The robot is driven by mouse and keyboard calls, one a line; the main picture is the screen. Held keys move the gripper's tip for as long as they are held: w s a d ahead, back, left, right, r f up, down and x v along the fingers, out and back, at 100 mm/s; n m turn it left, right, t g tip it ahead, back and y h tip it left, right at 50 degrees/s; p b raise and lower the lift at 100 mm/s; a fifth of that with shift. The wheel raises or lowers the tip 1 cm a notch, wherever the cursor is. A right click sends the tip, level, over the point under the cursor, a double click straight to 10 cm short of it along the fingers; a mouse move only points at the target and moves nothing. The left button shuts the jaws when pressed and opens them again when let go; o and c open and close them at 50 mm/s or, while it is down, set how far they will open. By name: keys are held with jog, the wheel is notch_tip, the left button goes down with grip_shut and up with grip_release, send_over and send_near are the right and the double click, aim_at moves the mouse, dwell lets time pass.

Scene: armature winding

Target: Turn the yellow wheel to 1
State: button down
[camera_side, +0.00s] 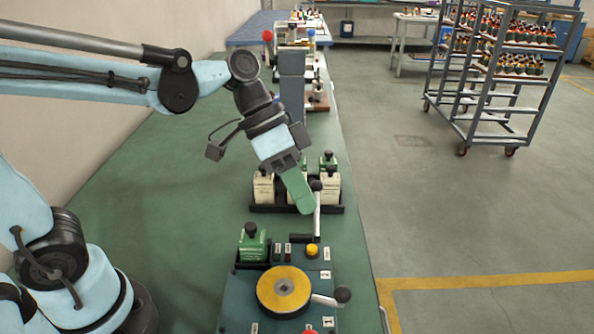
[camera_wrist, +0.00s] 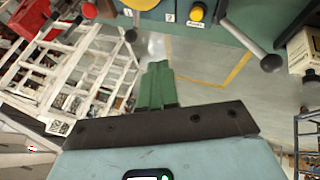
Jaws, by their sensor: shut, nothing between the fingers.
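The yellow wheel (camera_side: 271,290) lies flat on a dark teal control box (camera_side: 233,297) at the bottom of the side view. It has a grey hub. Its handle (camera_side: 325,300) points right and ends in a black knob (camera_side: 341,294). Small white number plates (camera_side: 326,275) stand around the wheel; I cannot read them surely. In the wrist view only a sliver of the wheel (camera_wrist: 143,4) shows at the top edge. My gripper (camera_side: 303,208), with green fingers, is shut and empty, above and beyond the wheel, close to an upright lever. Its fingers also show in the wrist view (camera_wrist: 157,88).
The grey lever (camera_side: 317,215) with a black knob stands at the box's far end, near a yellow button (camera_side: 312,250). A green block (camera_side: 252,245) sits at the box's far left. White and green blocks stand in a black rack (camera_side: 335,209) behind. A loaded trolley (camera_side: 470,118) stands on the floor.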

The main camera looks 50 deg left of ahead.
jog(key=shift+v, duration=0.85)
jog(key=s+a+f+n+t+y, duration=0.1)
jog(key=a+f+n+t+y, duration=0.1)
jog(key=a, duration=0.4)
jog(key=s+a+f+n+t+y, duration=0.1)
jog(key=a+f+n+t+y, duration=0.1)
jog(key=a+n+t+y, duration=0.2)
jog(key=shift+a+f+n+y, duration=0.3)
jog(key=shift+a+n+y, duration=0.15)
jog(key=shift+a, duration=0.6)
